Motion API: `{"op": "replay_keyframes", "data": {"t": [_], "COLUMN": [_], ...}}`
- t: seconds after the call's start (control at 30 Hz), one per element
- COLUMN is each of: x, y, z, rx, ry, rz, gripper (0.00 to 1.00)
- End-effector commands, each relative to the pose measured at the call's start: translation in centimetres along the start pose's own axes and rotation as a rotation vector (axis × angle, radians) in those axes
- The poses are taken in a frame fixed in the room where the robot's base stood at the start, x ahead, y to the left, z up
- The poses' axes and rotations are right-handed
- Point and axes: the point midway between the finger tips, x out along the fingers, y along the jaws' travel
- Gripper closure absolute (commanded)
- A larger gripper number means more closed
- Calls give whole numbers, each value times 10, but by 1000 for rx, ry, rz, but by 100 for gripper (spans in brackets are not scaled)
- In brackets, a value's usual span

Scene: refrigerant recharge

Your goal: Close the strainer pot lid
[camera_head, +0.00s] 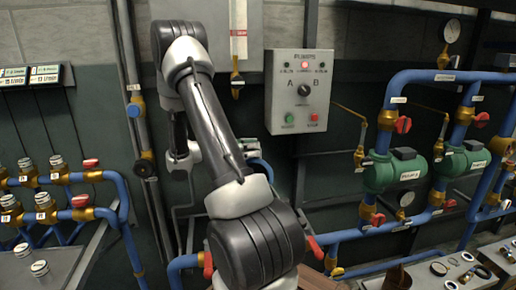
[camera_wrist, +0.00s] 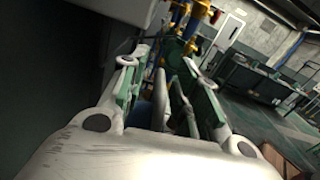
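I cannot make out the strainer pot or its lid in either view.
A grey pump control box (camera_head: 299,92) hangs on the wall right of my arm. Green pumps (camera_head: 395,170) on blue pipes stand at the right. Capped brass fittings (camera_head: 45,207) stand at the left. A bench with parts (camera_head: 460,268) is at the lower right. The wrist view shows open floor (camera_wrist: 255,115).

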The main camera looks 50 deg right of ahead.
Motion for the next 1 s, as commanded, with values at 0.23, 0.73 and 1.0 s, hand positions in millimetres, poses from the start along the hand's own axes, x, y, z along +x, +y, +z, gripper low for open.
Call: {"op": "replay_keyframes", "data": {"t": [0.23,0.73,1.0], "x": [25,26,26], "y": [0,0,1], "z": [0,1,1], "rx": [1,3,11], "ry": [1,1,1], "rz": [-1,1,3], "gripper": [69,100,100]}}
